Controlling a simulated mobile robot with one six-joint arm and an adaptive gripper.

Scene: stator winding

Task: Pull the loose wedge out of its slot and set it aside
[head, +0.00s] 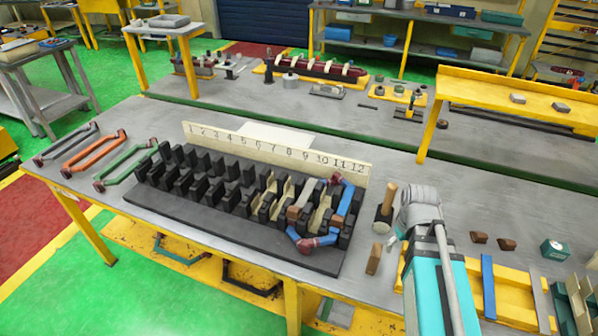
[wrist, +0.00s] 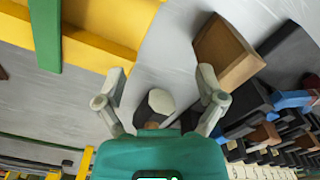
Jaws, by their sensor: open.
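The black slotted stator block (head: 145,198) stands on the table in front of a strip numbered 1 to 12. Cream liners (head: 268,192) sit in several slots toward the right. A tan-brown wedge-like strip (head: 304,196) lies in one right-hand slot; I cannot tell whether it is loose. A blue coil (head: 345,200) with dark red ends is at the block's right end. My gripper (wrist: 161,73) is open and empty, above the table to the right of the block. The block's slots show only at the right edge of the wrist view.
A wooden block (head: 374,258) lies close to my gripper and by its right finger in the wrist view (wrist: 225,50). A mallet (head: 384,212) stands behind it. A yellow rack (head: 515,290) is at right. Three coils (head: 90,153) lie far left.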

